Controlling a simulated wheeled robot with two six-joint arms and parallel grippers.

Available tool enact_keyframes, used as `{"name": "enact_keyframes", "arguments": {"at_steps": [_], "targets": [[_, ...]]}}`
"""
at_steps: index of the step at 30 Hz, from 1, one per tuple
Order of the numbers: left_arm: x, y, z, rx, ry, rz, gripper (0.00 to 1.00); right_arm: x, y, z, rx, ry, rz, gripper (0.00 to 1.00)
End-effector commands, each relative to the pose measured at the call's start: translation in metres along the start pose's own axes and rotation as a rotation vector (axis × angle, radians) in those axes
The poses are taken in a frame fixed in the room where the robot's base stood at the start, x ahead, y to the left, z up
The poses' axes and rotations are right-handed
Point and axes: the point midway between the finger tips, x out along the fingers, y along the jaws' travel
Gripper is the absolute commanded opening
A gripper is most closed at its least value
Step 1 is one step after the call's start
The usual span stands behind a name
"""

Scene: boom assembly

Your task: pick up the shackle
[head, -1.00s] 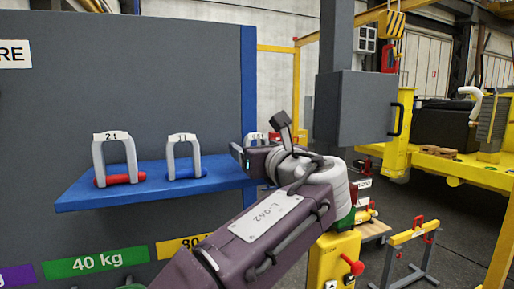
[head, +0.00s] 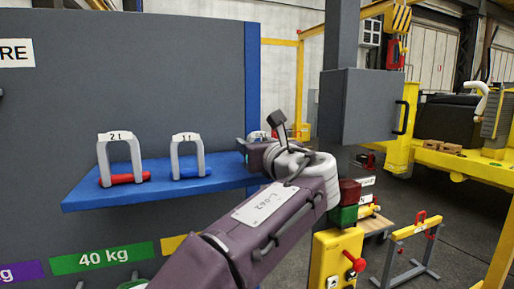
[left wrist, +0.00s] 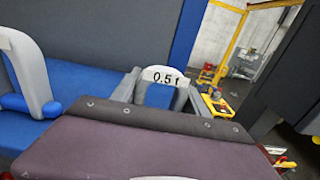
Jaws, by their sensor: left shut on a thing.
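The grey shackle marked 0.5 t (left wrist: 162,76) stands upright in the left wrist view, between the fingers of my left gripper (left wrist: 160,95). Its lower part is hidden behind the gripper body. In the head view only the top of this shackle (head: 258,135) shows, at the right end of the blue shelf. My left gripper (head: 250,151) is there too, shut on the shackle. I cannot tell whether the shackle still touches the shelf. The shackles marked 2 t (head: 120,158) and 1 t (head: 188,157) stand upright on the shelf to the left. My right gripper is not in view.
The blue shelf (head: 90,197) juts out from a grey board with a blue edge post (head: 252,70). A grey box (head: 362,107) on a column, a yellow control box (head: 337,265) with a red knob and a yellow trestle (head: 415,230) stand to the right.

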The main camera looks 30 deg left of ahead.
Motion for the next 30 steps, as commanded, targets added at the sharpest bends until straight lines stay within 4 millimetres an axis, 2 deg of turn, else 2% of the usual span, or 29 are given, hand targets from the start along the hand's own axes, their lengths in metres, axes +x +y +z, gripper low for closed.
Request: {"name": "enact_keyframes", "arguments": {"at_steps": [5,8,12,19,21,30], "targets": [[0.0,0.0,0.019,-0.003,-0.004,0.0,0.0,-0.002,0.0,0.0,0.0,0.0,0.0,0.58],[0.0,0.0,0.038,-0.004,-0.005,-0.001,0.0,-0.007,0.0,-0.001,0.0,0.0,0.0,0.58],[-0.028,-0.01,0.056,-0.003,-0.004,-0.009,0.0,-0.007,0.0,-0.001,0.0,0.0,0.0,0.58],[-0.083,-0.027,0.094,-0.001,-0.003,-0.01,0.0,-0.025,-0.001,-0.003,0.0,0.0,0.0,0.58],[-0.096,-0.03,0.1,-0.001,-0.003,-0.007,0.0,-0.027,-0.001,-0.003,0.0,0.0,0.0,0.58],[-0.112,-0.033,0.108,0.001,-0.003,0.0,0.0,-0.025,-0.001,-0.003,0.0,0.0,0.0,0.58]]}}
